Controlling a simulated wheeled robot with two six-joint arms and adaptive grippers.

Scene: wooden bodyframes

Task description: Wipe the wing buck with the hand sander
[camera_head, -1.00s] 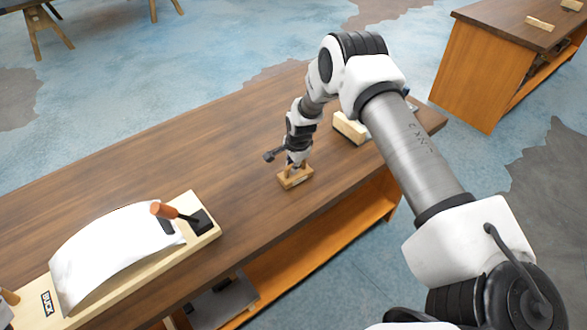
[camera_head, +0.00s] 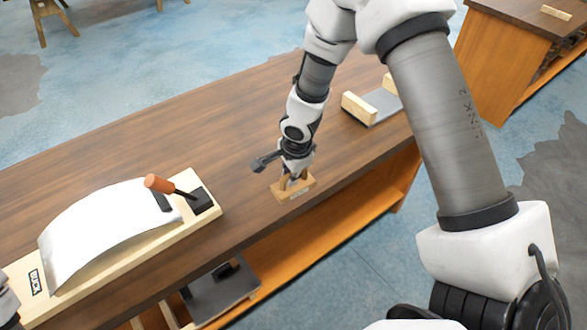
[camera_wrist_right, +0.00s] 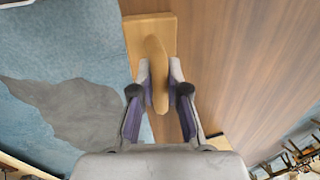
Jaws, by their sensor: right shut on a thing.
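The wing buck is a white curved panel (camera_head: 105,230) on a pale wooden base (camera_head: 70,283) marked BUCK, at the left of the table in the head view. A clamp with an orange handle (camera_head: 158,184) presses on its right end. My right gripper (camera_head: 291,179) is shut on the hand sander (camera_head: 294,192), a light wooden block with an upright grip. In the right wrist view the fingers (camera_wrist_right: 160,78) close on the sander's grip (camera_wrist_right: 156,60). The sander is right of the buck, by the table's front edge; whether it touches the tabletop I cannot tell.
The brown table (camera_head: 180,130) is bare between buck and sander and behind them. A grey plate with wooden end blocks (camera_head: 360,108) lies at the table's right. A lower shelf (camera_head: 330,235) runs underneath. Another bench (camera_head: 500,70) stands at top right.

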